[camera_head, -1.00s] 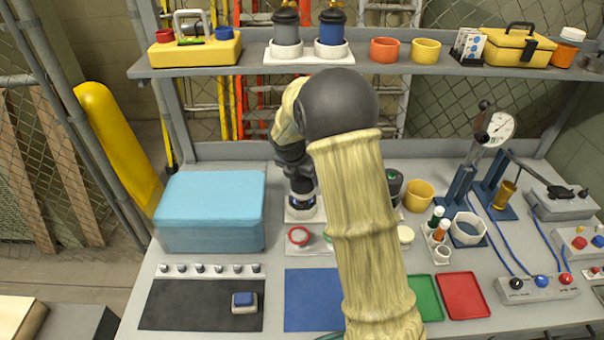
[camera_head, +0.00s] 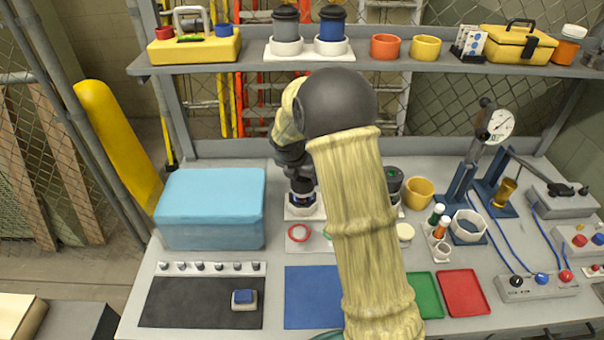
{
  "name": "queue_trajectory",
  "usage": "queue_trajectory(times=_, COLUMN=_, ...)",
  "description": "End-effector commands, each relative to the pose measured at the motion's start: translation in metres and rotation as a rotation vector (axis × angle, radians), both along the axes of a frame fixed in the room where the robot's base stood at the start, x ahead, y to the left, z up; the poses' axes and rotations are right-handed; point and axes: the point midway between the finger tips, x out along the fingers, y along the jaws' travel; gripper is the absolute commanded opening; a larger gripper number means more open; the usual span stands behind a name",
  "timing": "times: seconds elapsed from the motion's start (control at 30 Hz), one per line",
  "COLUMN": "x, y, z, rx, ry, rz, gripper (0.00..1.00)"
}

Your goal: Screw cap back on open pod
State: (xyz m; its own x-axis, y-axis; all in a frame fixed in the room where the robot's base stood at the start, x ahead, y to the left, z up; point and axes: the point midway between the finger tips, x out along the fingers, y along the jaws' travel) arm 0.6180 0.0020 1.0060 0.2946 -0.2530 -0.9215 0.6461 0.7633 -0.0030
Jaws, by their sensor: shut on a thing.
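My gripper (camera_head: 302,190) points down over a white holder (camera_head: 304,212) left of my arm. It is shut on a small dark piece, apparently the cap, right at the top of the pod in that holder. A thin blue band shows between the fingers. The fingers hide most of the cap and pod, so I cannot tell whether the cap is seated or threaded. Two closed pods, one grey (camera_head: 286,27) and one blue (camera_head: 332,29), stand upright in white holders on the shelf.
A red ring (camera_head: 291,236) lies on a pale square in front of the holder. A light-blue box (camera_head: 212,207) stands to the left. Behind my forearm, at right, are a dark canister (camera_head: 396,180) and a yellow cup (camera_head: 419,191). A blue mat (camera_head: 312,298) lies bare in front.

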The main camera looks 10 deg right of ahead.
Motion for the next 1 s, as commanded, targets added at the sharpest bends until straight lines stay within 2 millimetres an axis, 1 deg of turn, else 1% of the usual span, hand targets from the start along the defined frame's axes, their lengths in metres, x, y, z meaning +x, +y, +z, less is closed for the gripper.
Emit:
queue_trajectory(times=0.33, x=0.0, y=0.0, z=-0.002, rx=0.0, ry=0.0, rz=0.0, gripper=0.43)
queue_trajectory(times=0.37, x=0.0, y=0.0, z=-0.002, rx=0.001, ry=-0.001, rz=0.0, gripper=0.71)
queue_trajectory(times=0.4, x=0.0, y=0.0, z=-0.002, rx=0.001, ry=-0.001, rz=0.0, gripper=0.79)
queue_trajectory(times=0.47, x=0.0, y=0.0, z=-0.002, rx=0.001, ry=-0.001, rz=0.0, gripper=0.91)
queue_trajectory(times=0.8, x=0.0, y=0.001, z=0.0, rx=0.001, ry=-0.001, rz=0.0, gripper=0.91)
queue_trajectory(times=0.87, x=-0.001, y=0.001, z=0.003, rx=0.001, ry=-0.002, rz=0.001, gripper=0.91)
queue_trajectory(times=1.0, x=-0.005, y=0.005, z=0.018, rx=0.001, ry=-0.004, rz=0.0, gripper=0.91)
